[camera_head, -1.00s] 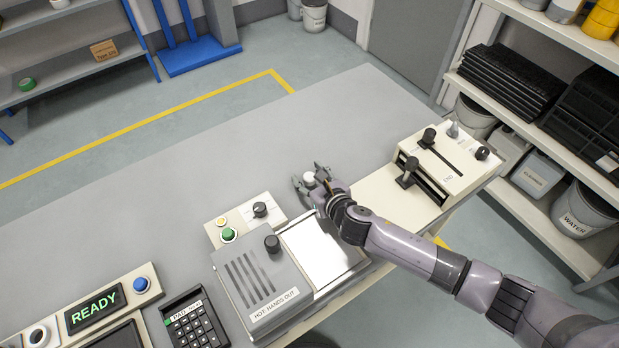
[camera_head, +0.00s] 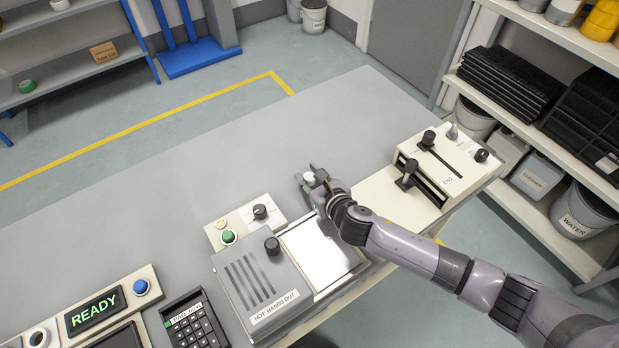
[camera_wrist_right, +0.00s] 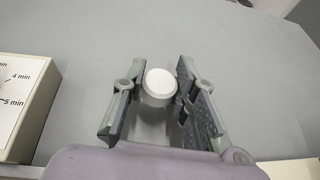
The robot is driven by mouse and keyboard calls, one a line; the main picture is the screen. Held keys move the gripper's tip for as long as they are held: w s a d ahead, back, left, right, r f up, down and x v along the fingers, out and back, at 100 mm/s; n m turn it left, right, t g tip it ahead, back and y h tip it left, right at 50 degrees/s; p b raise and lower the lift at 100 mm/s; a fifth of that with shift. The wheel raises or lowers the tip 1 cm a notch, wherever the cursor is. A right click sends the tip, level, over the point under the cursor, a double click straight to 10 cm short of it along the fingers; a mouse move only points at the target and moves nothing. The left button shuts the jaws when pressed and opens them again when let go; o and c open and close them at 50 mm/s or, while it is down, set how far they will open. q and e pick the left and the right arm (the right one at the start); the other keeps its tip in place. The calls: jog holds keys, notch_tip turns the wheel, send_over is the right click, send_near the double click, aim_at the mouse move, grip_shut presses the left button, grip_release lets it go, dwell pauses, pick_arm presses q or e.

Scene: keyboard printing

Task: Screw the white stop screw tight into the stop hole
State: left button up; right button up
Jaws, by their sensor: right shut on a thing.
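The white stop screw (camera_head: 309,178) shows as a small white round cap at my right gripper's fingertips, over the grey table. In the right wrist view its round white head (camera_wrist_right: 160,83) sits between the two finger pads. My right gripper (camera_wrist_right: 157,92) is shut on it. The screw's lower part is hidden, so I cannot tell whether it is in a hole or clear of the table. I cannot make out the stop hole in either view. My left gripper is not in view.
A cream machine (camera_head: 478,165) with black knobs stands right of my gripper. A grey press labelled hot (camera_head: 245,278) lies close at the lower left, with a timer dial box (camera_head: 243,226) beside it. The grey table (camera_head: 200,175) is bare beyond my gripper.

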aim_at(310, 177)
notch_tip(310, 177, up, 19)
jog(key=p, duration=0.1)
dwell(0.3)
jog(key=o, duration=0.4)
grip_shut()
